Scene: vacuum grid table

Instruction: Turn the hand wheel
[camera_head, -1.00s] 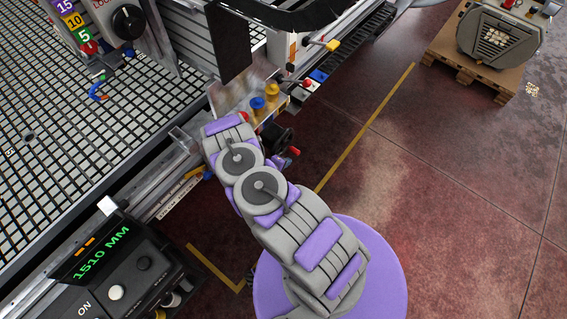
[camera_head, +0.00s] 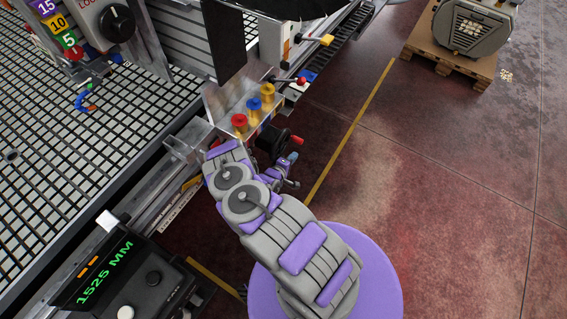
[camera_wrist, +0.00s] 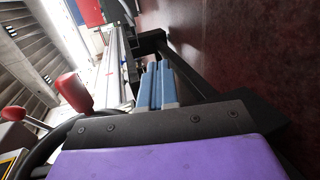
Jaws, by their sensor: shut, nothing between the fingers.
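The hand wheel (camera_head: 270,141) is black and sits at the table's front edge, just beyond my arm; my arm and gripper hide part of it. Its red handle (camera_head: 297,140) points right. In the wrist view the black curved rim (camera_wrist: 44,148) and a red knob (camera_wrist: 75,92) show at left, close to my gripper. My gripper (camera_head: 292,158) is beside the wheel on its near right side. In the wrist view its blue fingers (camera_wrist: 161,66) are together with nothing between them. Whether the gripper touches the wheel cannot be told.
Red, blue and yellow knobs (camera_head: 253,104) stand on a bracket above the wheel. A display (camera_head: 104,272) reads 1525 MM at lower left. The black grid table (camera_head: 60,165) fills the left. The floor (camera_head: 430,190) at right is clear up to a pallet (camera_head: 452,62).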

